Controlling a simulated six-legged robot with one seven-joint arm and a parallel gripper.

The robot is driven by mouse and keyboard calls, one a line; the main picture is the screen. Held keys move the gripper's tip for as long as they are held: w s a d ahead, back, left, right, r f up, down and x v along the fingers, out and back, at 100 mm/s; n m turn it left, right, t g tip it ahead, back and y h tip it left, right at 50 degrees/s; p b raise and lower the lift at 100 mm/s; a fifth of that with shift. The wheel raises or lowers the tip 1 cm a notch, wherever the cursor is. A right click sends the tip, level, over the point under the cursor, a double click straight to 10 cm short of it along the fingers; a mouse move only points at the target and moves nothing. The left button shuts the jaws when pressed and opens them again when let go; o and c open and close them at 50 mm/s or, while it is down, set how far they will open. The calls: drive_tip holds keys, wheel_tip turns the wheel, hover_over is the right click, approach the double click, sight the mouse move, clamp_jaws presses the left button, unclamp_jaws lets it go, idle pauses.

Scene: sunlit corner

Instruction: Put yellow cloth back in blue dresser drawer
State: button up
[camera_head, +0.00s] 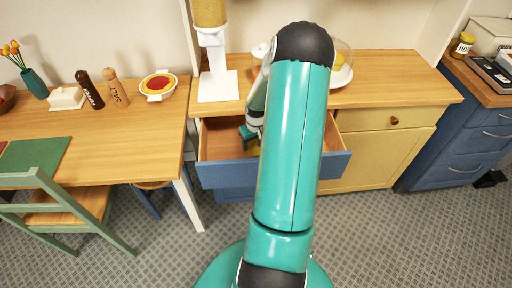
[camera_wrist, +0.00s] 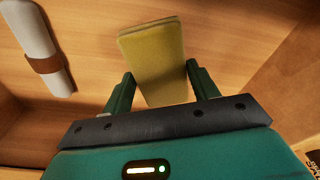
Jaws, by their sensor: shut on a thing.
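The yellow cloth (camera_wrist: 152,58), a flat folded block, is between the two green fingers of my gripper (camera_wrist: 162,88) in the wrist view. My gripper is shut on it. Behind it is the wooden inside of the blue dresser drawer. The drawer (camera_head: 222,140) is pulled open in the head view, with its blue front (camera_head: 225,175) toward me. My gripper (camera_head: 250,138) is at the drawer's opening there, partly hidden by my arm. Only a sliver of yellow shows below it. I cannot tell whether the cloth touches the drawer bottom.
A white rolled item with a brown band (camera_wrist: 40,48) lies in the drawer at left in the wrist view. On the dresser top (camera_head: 400,92) stand a dispenser (camera_head: 217,85) and a glass dome (camera_head: 343,62). A table (camera_head: 120,150) and green chair (camera_head: 70,208) are at left.

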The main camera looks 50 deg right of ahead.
sight(255, 145)
drive_tip(key=shift+f, duration=1.75)
drive_tip(key=shift+f, duration=0.15)
drive_tip(key=o, duration=0.9)
drive_tip(key=shift+o, duration=0.2)
